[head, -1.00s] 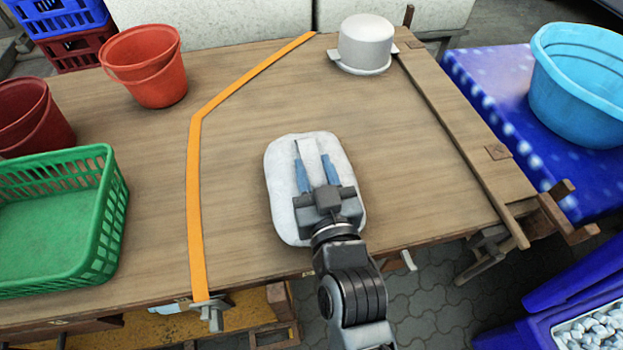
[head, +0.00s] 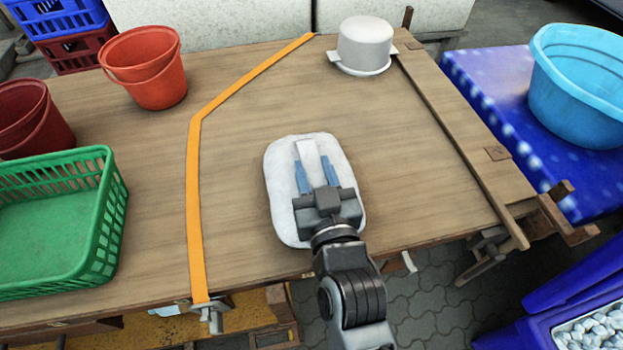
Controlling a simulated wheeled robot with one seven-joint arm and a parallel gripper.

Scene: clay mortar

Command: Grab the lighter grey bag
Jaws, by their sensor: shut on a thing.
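The light grey, nearly white bag (head: 282,205) lies flat near the front middle of the wooden table. It is a rounded oblong with its long side running away from me. My gripper (head: 315,165) is over the bag, pointing away from me, with its two blue fingers on either side of a pale raised strip. It is shut on the bag. My gripper's body hides the bag's near right part. The bag appears to rest on the table; I cannot tell any lift.
An orange strip (head: 194,200) crosses the table on the left. A green basket (head: 108,210) and red buckets (head: 150,75) stand further left. A wooden plank (head: 455,135) lies along the right. Wood around the bag is clear.

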